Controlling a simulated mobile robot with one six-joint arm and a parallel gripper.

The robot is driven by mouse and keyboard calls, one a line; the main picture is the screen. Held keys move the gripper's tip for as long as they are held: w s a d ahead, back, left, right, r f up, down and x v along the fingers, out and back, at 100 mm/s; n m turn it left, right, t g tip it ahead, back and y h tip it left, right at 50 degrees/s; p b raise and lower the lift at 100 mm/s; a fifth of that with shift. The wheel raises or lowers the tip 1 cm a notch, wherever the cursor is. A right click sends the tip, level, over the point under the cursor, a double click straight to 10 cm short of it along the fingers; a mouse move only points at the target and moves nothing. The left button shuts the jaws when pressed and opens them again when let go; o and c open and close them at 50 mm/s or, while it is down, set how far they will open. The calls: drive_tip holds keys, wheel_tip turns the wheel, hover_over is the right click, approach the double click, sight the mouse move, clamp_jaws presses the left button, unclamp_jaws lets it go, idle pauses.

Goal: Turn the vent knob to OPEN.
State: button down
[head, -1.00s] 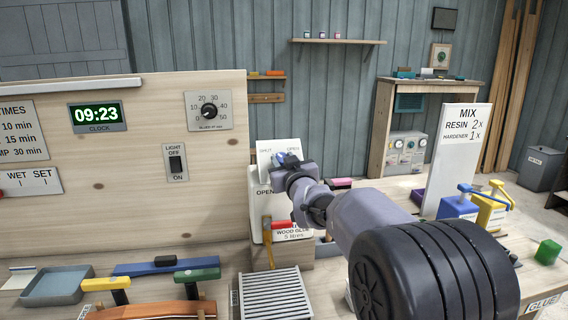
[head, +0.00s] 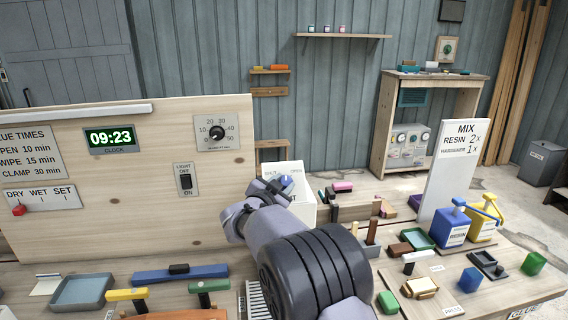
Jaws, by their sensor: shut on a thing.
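The vent's white plate (head: 296,168) stands on a white box (head: 303,204) near the middle of the head view. It is marked SHUT at its left and OPEN at its right. The blue vent knob (head: 286,183) shows in part in front of the plate. My gripper (head: 280,186) is shut on the knob, reaching it from the front left. The fingers and wrist hide much of the knob and the box's lower front, so I cannot tell exactly which way the knob points.
A wooden board with a clock (head: 109,139), a dial (head: 217,133) and a light switch (head: 186,180) stands at left. The MIX sign (head: 455,170), blue bottle (head: 452,228) and yellow bottle (head: 482,225) stand at right. Tools and small blocks crowd the bench around my arm.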

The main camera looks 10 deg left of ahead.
drive_tip(key=m+g+h+p, duration=0.1)
drive_tip(key=p, duration=0.2)
drive_tip(key=r+m+g+p, duration=0.1)
drive_tip(key=m+p, duration=0.1)
drive_tip(key=p, duration=0.1)
drive_tip(key=m+h+p, duration=0.1)
drive_tip(key=m+p, duration=0.1)
drive_tip(key=p, duration=0.1)
drive_tip(key=shift+w+a+r+g+h+p, duration=0.2)
drive_tip(key=shift+a+r+g+h+p, duration=0.1)
drive_tip(key=shift+g+p, duration=0.1)
drive_tip(key=m+p, duration=0.1)
drive_tip(key=m+g+p, duration=0.1)
drive_tip(key=p, duration=0.1)
drive_tip(key=m+g+p, duration=0.1)
drive_tip(key=shift+w+f+h+p, duration=0.15)
drive_tip(key=shift+f+h+p, duration=0.1)
drive_tip(key=shift+h+p, duration=0.05)
drive_tip(key=shift+f, duration=0.15)
drive_tip(key=c, duration=1)
unclamp_jaws()
drive_tip(key=shift+d, duration=0.15)
drive_tip(key=v, duration=1.7)
drive_tip(key=shift+a+r+p, duration=0.3)
